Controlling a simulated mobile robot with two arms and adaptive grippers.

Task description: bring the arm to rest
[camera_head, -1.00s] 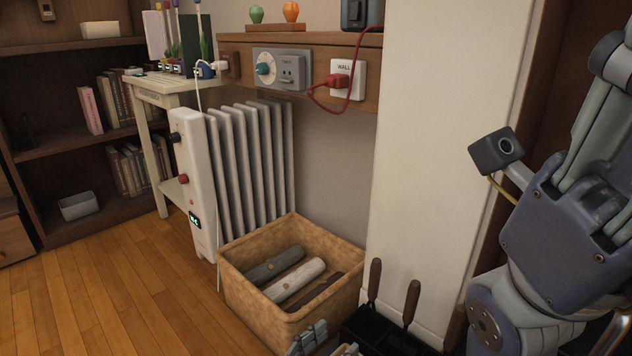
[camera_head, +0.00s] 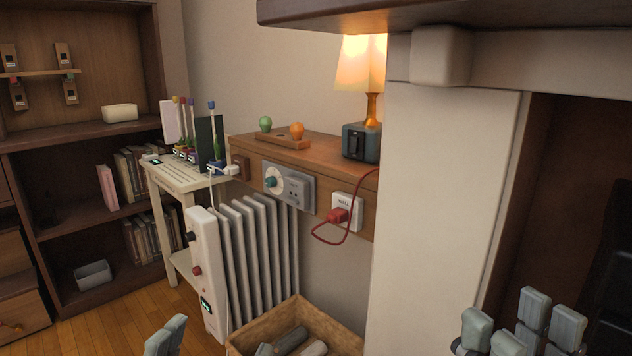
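My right gripper (camera_head: 520,328) is at the bottom right. Its grey fingertips point up in front of the dark recess and stand apart with a gap and nothing between them. The rest of the hand is cut off by the lower edge. Of my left gripper, grey fingertips (camera_head: 166,336) show at the bottom edge over the wooden floor. The rest of it is below the view, so its opening cannot be told.
A tan log crate (camera_head: 338,332) stands between the grippers, below a white radiator (camera_head: 262,255). A shelf with a lamp (camera_head: 361,75) and red plug (camera_head: 338,215) is above. A dark mantel (camera_head: 440,12) overhangs at top right. A small table (camera_head: 188,178) and bookcase (camera_head: 80,140) stand left.

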